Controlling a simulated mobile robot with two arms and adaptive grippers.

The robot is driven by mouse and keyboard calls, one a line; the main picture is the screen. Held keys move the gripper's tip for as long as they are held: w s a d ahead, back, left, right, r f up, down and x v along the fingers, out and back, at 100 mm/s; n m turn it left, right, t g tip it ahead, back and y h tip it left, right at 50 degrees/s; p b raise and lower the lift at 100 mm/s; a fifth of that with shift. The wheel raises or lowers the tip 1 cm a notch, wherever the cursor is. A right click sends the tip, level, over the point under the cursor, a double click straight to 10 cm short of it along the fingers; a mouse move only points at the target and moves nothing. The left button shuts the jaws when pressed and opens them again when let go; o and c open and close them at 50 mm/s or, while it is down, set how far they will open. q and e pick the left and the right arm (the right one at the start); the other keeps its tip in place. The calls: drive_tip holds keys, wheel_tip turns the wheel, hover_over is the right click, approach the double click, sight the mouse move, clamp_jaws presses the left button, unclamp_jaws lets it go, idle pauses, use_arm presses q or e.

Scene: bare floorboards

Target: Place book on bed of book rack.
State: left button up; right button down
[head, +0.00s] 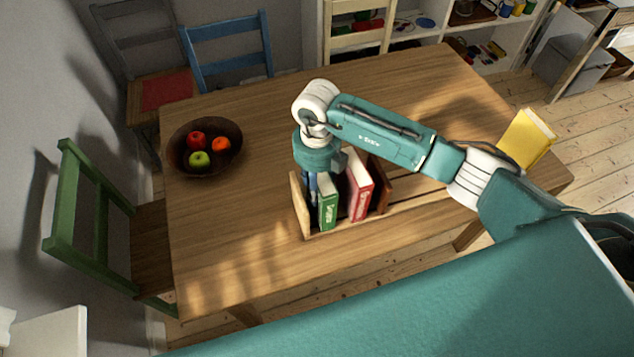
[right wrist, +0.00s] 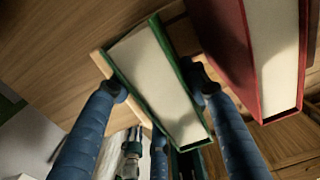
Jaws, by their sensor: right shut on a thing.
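The wooden book rack (head: 300,208) stands on the table. The green book (head: 328,208) is upright at the rack's left end, beside its end panel. My right gripper (head: 313,187) reaches down over the rack and is shut on the green book; in the right wrist view the book (right wrist: 160,80) lies between its blue fingers. The red book (head: 359,192) stands to the right of the green one, and also shows in the right wrist view (right wrist: 232,55). The green book's bottom contact with the rack is hard to tell. My left gripper is not in view.
A yellow book (head: 526,138) is at the table's right end, partly behind my arm. A bowl (head: 180,166) with apples and an orange fruit is at the left. A green chair (head: 75,205) and a blue chair (head: 228,50) stand by the table (head: 225,255). The table's front left is clear.

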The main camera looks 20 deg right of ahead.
drive_tip(key=c, duration=1.3)
unclamp_jaws()
drive_tip(key=shift+f, duration=0.1)
drive_tip(key=o, duration=0.4)
drive_tip(key=shift+c, duration=0.2)
